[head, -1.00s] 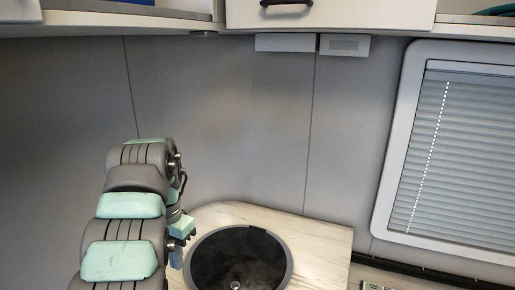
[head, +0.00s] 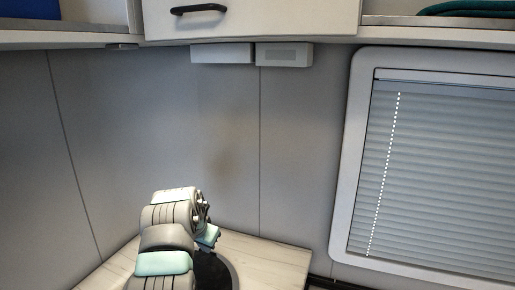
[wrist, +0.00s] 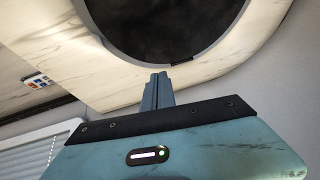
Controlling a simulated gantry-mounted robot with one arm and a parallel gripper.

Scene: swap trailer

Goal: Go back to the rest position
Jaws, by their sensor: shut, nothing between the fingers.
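My gripper (wrist: 157,90) shows in the wrist view with its fingers together and nothing between them. It points toward the rim of a round dark basin (wrist: 160,25) set in a pale wood-look counter (wrist: 75,50). In the head view my arm stands over the counter (head: 265,255) at the lower middle. The gripper's fingertips are mostly hidden there behind the arm. The round dark basin (head: 213,272) is partly hidden behind the arm too.
A cabinet with a black handle (head: 198,9) hangs above. Two small white boxes are fixed under it, one on the right (head: 284,54). A window with a closed blind (head: 440,180) is at right. The grey wall (head: 150,130) between is bare.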

